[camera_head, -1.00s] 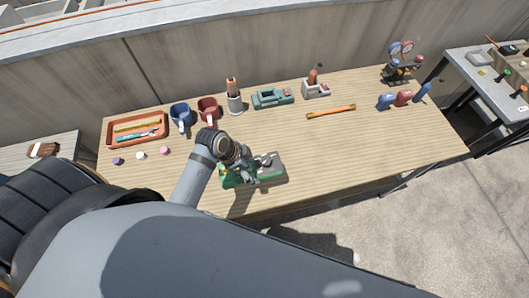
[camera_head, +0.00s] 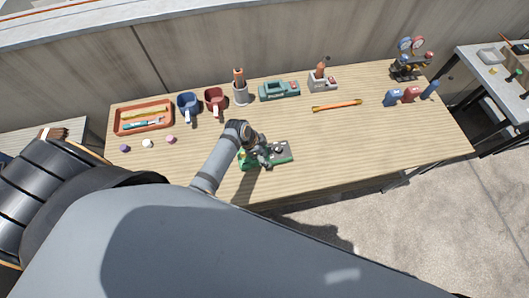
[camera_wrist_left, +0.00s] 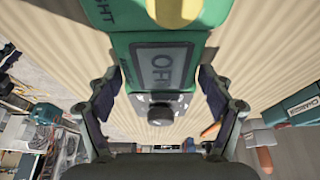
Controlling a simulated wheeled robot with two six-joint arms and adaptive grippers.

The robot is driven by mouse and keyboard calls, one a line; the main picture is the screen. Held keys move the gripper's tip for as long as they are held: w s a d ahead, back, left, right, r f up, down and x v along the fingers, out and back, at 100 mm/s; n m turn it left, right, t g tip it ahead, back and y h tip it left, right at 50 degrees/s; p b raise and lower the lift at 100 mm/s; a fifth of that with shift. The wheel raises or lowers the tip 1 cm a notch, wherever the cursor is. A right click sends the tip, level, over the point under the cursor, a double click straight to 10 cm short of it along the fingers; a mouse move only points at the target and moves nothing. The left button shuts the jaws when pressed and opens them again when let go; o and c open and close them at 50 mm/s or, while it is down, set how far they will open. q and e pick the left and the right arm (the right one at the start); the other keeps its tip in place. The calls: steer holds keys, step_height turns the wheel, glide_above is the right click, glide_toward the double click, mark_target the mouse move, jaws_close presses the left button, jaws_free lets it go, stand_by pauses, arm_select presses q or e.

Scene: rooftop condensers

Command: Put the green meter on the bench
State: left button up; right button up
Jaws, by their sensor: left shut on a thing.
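The green meter (camera_head: 281,152) shows in the head view over the front middle of the wooden bench (camera_head: 370,145). My left gripper (camera_head: 262,156) is shut on it and hides part of it. In the left wrist view the meter (camera_wrist_left: 165,70) sits between the two fingers (camera_wrist_left: 163,90), with a grey display, a dark knob and a yellow part. Bench slats show around the meter. I cannot tell whether its underside touches the bench. My right gripper is not in view.
An orange tray (camera_head: 114,122), blue mug (camera_head: 189,103), red mug (camera_head: 215,98) and teal device (camera_head: 279,90) stand along the back. An orange stick (camera_head: 337,105) lies to the right. Small caps (camera_head: 147,143) lie left. The front right of the bench is clear.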

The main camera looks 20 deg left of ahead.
arm_select(q)
steer(key=o, duration=1.5)
steer(key=v, duration=1.1)
steer(key=shift+s+a, duration=0.1)
steer(key=shift+s+a+r, duration=0.1)
steer(key=shift+r, duration=0.4)
